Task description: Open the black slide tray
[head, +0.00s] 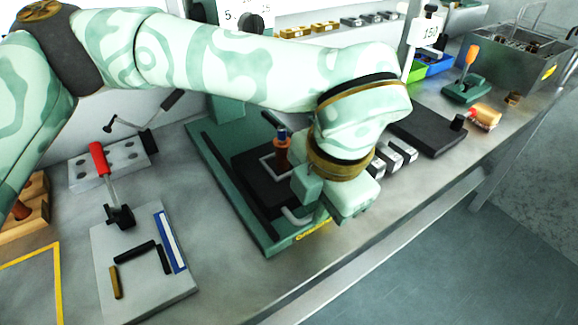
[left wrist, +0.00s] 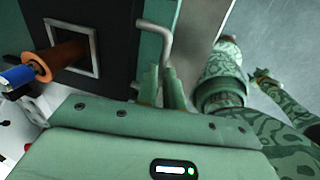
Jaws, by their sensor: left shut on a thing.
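The black slide tray (head: 262,188) sits in a green machine base in the head view. A pale square frame (head: 272,165) and a copper-coloured cylinder with a blue top (head: 282,152) are on it. The tray also shows in the left wrist view (left wrist: 112,72). A grey bent handle (head: 297,217) is at its front; in the left wrist view the handle (left wrist: 155,30) runs down to the fingers. My left gripper (left wrist: 162,82) is shut on the handle. Its wrist hides part of the machine in the head view. I cannot make out my right gripper.
A grey plate with a red-handled clamp (head: 100,160) stands at the left. Small metal blocks (head: 392,158) and a black plate (head: 428,132) lie right of my left wrist. The bench's front edge (head: 350,235) is near the machine, with open floor beyond.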

